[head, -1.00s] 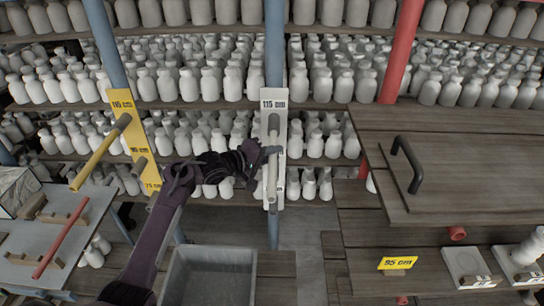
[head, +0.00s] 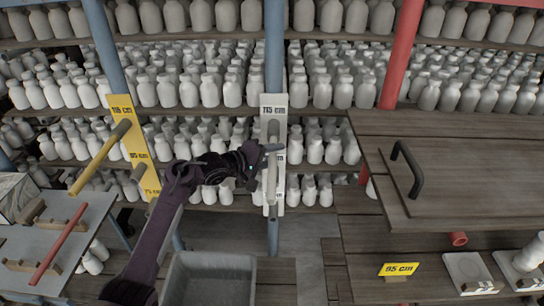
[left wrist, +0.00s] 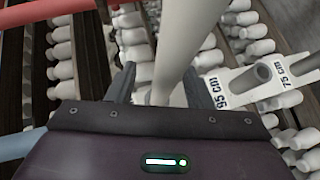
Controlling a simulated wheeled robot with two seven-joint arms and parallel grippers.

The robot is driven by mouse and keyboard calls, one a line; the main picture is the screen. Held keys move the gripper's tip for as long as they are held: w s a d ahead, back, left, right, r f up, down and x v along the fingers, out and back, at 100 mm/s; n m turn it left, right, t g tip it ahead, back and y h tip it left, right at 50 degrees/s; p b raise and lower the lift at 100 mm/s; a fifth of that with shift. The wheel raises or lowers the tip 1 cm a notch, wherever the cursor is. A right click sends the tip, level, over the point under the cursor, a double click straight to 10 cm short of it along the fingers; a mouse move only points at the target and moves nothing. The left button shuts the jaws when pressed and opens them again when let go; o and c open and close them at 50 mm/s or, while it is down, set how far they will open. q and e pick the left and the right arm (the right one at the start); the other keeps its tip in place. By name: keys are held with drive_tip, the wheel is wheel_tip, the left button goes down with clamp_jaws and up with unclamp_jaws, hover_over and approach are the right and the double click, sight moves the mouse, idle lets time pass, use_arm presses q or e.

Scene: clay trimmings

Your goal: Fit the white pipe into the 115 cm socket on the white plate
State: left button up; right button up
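The white plate (head: 281,190) stands upright on a blue post, with a 115 cm label at its top. The white pipe (head: 272,185) points from the grey 115 cm socket (head: 273,128) toward me, in line with it; how deep it sits I cannot tell. My left gripper (head: 272,149) is at the pipe just below that socket. In the left wrist view the fingers (left wrist: 160,85) stand apart either side of the pipe (left wrist: 190,40), with a gap at the left finger. The pipe's far end is hidden behind the gripper. My right gripper is not in view.
A yellow plate (head: 116,104) with a yellow pipe (head: 95,164) stands left. The 95 cm (left wrist: 235,85) and 75 cm (left wrist: 290,65) sockets show in the left wrist view. Shelves of white bottles fill the back. A grey bin (head: 212,262) and wooden cabinet (head: 470,165) are nearer.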

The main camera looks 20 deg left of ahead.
use_arm(q)
drive_tip(key=shift+f, duration=0.1)
drive_tip(key=shift+s+a, duration=0.15)
drive_tip(key=shift+s, duration=0.05)
drive_tip(key=b+v, duration=0.2)
drive_tip(key=v, duration=0.5)
drive_tip(key=shift+s, duration=0.15)
drive_tip(key=shift+r, duration=0.2)
